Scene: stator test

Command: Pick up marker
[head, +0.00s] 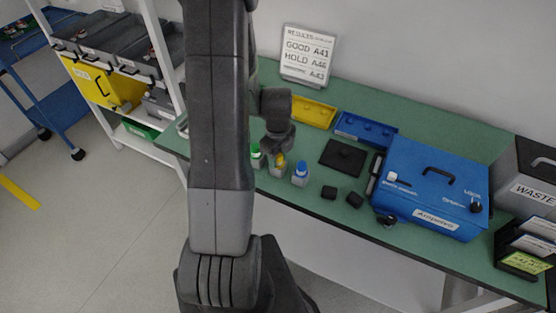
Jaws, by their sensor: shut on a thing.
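I cannot make out a marker in the head view. My gripper (278,152) points down over the worktop and is shut at the top of a small bottle with a yellow cap (279,167). The fingertips are small and dark, so the exact grip is hard to see. A green-capped bottle (256,157) stands just left of it, partly behind my arm. A blue-capped bottle (300,175) stands to its right. My arm hides part of the left end of the bench.
A waste box (528,180) stands far right. A shelf stands left.

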